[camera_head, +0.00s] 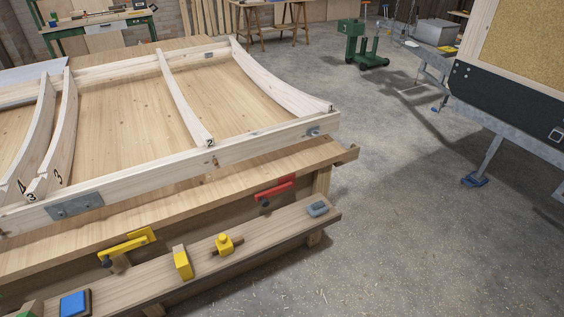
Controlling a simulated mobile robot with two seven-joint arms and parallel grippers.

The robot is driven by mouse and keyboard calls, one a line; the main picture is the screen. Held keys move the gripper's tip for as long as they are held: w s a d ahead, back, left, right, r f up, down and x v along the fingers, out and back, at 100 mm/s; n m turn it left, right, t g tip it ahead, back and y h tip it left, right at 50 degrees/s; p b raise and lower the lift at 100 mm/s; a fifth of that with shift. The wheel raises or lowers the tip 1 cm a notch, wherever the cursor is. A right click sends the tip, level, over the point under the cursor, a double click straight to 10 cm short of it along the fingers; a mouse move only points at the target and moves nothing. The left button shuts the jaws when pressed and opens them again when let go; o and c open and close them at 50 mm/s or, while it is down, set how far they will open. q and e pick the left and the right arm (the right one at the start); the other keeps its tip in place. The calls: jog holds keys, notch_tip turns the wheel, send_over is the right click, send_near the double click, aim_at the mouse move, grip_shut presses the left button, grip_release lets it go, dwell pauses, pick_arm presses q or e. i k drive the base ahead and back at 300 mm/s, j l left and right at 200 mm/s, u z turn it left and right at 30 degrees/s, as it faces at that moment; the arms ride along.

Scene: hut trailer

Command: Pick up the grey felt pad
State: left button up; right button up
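A small grey block with rounded edges (317,208), which looks like the grey felt pad, lies at the right end of the low wooden shelf (280,232) along the front of the workbench. Nothing touches it, and its upper side is uncovered. Neither of my grippers is in view.
On the same shelf are a yellow knobbed piece (225,244), a yellow block (182,262) and a blue block (75,303). Red (276,190) and yellow (126,246) clamps sit above it. A wooden frame (190,150) covers the bench.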

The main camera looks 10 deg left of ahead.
aim_at(315, 210)
jog(key=i+j+z, duration=0.1)
jog(key=i+z, duration=0.15)
jog(key=i, duration=0.6)
